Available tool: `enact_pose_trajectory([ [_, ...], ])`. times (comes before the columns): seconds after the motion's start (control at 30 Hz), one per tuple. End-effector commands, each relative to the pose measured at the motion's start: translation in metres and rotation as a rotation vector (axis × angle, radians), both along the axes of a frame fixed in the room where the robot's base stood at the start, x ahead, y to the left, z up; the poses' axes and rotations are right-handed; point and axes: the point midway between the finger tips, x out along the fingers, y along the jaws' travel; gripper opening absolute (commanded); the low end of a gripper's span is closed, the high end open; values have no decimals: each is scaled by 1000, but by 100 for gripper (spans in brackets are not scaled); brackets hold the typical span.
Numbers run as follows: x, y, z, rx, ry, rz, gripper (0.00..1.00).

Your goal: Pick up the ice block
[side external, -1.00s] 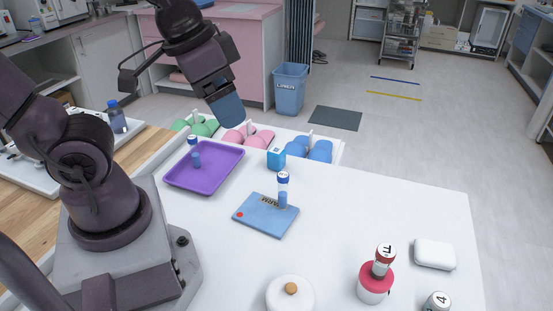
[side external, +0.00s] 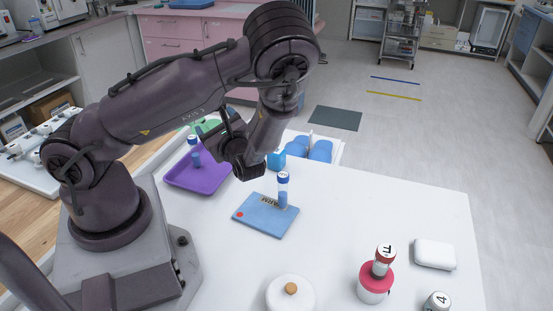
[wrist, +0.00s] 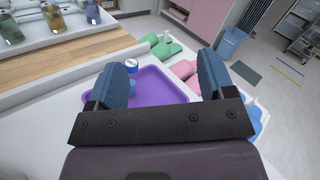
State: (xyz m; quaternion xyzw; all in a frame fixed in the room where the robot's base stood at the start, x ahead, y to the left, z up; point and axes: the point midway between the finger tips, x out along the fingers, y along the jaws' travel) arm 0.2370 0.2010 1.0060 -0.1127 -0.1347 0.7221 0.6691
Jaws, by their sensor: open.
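No block is clearly marked as ice. A small light-blue cube (side external: 276,160) with a pale mark stands on the white table, right of the purple tray, in the side view; it may be the ice block. A rounded white block (side external: 435,254) lies at the table's right. My gripper (wrist: 162,78) is open and empty in the wrist view, its two blue finger pads apart over the purple tray (wrist: 157,82). In the side view my wrist hangs just left of the cube and the fingertips are hidden. I cannot make out the cube in the wrist view.
A blue-capped tube (side external: 283,190) stands on a flat blue plate (side external: 257,224). A white lidded jar (side external: 290,296), a red-topped jar (side external: 374,290) with a red vial, and another vial (side external: 437,302) stand in front. The table's right middle is clear.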

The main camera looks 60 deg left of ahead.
Motion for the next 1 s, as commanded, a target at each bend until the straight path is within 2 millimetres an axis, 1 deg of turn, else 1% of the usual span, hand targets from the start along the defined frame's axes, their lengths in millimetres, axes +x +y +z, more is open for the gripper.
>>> enact_pose_trajectory([
  [0.03, 12, 8, -2, 74, 73, -100, 76],
  [0.1, 32, 15, -6, 160, 167, -256, 76],
  [0.17, 52, 18, -12, 220, 248, -403, 76],
  [0.2, 65, 18, -17, 247, 300, -503, 76],
  [0.3, 92, 15, -34, 263, 395, -716, 76],
  [0.43, 117, 3, -48, 210, 407, -903, 76],
  [0.5, 124, -4, -56, 171, 395, -967, 76],
  [0.57, 127, -8, -60, 145, 375, -1001, 76],
  [0.67, 127, -8, -67, 136, 344, -1004, 76],
  [0.9, 126, -7, -109, 133, 344, -1000, 76],
  [1.0, 126, -7, -122, 135, 344, -999, 76],
])
